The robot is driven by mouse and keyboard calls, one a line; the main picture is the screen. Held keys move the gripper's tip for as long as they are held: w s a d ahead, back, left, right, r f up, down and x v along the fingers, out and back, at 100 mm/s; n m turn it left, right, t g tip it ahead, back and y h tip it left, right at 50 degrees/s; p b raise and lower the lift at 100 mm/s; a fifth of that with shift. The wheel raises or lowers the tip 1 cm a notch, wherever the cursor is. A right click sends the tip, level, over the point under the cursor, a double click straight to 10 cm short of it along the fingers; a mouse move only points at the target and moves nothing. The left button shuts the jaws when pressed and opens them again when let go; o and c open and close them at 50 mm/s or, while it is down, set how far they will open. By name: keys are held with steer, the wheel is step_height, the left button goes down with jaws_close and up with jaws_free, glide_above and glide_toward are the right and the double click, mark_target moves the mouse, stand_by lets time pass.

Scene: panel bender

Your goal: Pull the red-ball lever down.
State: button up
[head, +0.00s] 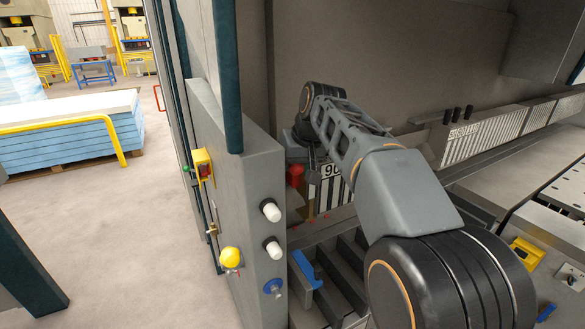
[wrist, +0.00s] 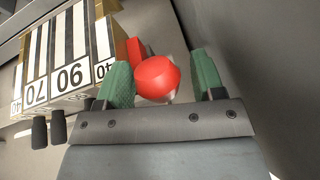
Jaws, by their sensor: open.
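The red ball (wrist: 157,78) of the lever shows in the wrist view between the two green fingers of my gripper (wrist: 160,68). The fingers stand apart on either side of it. The left finger looks closer to the ball, and a gap shows on the right. I cannot tell whether either finger touches it. A red part (wrist: 137,50) shows just behind the ball. In the head view a small red piece (head: 295,174) shows just below the end of my arm, and my fingers are mostly hidden there.
Numbered blocks (wrist: 70,75) with dark pegs stand left of my gripper in the wrist view. A grey control panel (head: 245,190) with white, yellow and blue knobs stands left of my arm. A blue handle (head: 307,268) sits below. A grey machine wall (head: 390,60) rises behind.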

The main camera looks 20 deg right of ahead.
steer(key=shift+w+a+f, duration=0.1)
steer(key=shift+f, duration=0.2)
jaws_close()
steer(key=shift+f, duration=0.1)
stand_by(0.4)
